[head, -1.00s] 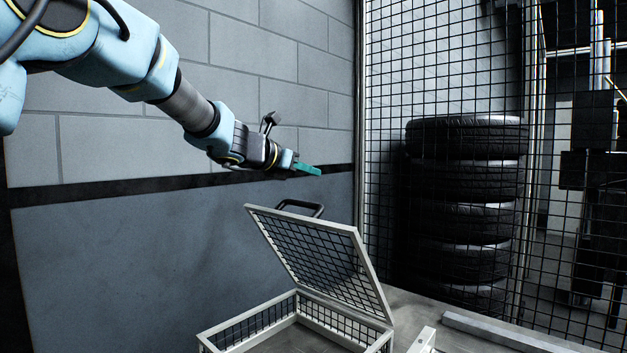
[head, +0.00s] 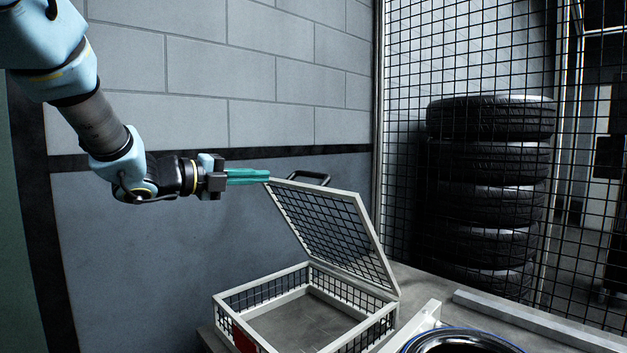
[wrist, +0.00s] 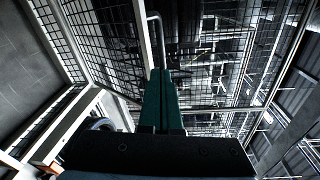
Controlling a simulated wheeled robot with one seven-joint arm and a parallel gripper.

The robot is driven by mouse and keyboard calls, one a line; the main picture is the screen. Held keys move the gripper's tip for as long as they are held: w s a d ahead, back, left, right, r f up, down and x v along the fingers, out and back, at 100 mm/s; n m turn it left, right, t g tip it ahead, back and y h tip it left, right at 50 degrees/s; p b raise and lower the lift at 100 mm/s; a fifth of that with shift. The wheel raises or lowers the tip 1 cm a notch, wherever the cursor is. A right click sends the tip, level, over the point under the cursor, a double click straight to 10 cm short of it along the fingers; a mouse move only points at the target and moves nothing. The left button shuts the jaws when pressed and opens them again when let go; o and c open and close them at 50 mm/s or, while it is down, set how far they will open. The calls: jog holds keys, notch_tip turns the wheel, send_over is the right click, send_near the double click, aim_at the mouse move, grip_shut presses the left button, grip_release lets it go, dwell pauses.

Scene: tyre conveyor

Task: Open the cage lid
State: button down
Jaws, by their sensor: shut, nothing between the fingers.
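The mesh cage (head: 300,310) stands on the table with its lid (head: 330,230) raised and tilted, hinged along the far right edge. The visible inside floor of the cage looks empty. A dark handle (head: 309,177) sits on the lid's outer side near its raised edge. My gripper (head: 268,176), with green fingers, is shut and empty. Its tips are at the lid's raised upper left corner; I cannot tell whether they touch. In the wrist view the shut fingers (wrist: 161,75) point toward a pale lid bar (wrist: 143,35) and the handle (wrist: 158,40).
A rimmed round object (head: 460,343) stands at the lower right. A pale rail (head: 535,322) runs along the table. A wire fence (head: 400,150) stands behind, with a stack of tyres (head: 490,190) beyond it. A grey wall is at the left.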

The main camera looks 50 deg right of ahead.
aim_at(309, 174)
jog(key=d+n+p, duration=0.1)
jog(key=d+p, duration=0.1)
jog(key=d, duration=0.1)
jog(key=d+n+p, duration=0.1)
jog(key=d+p, duration=0.1)
jog(key=d, duration=0.2)
jog(key=d+p, duration=0.2)
jog(key=d, duration=0.1)
jog(key=shift+s+d+f+n+t+h+p, duration=0.15)
jog(key=shift+s+f+n+t+h+p, duration=0.15)
jog(key=shift+n+h, duration=0.1)
jog(key=shift+d+f, duration=0.15)
jog(key=shift+d, duration=0.45)
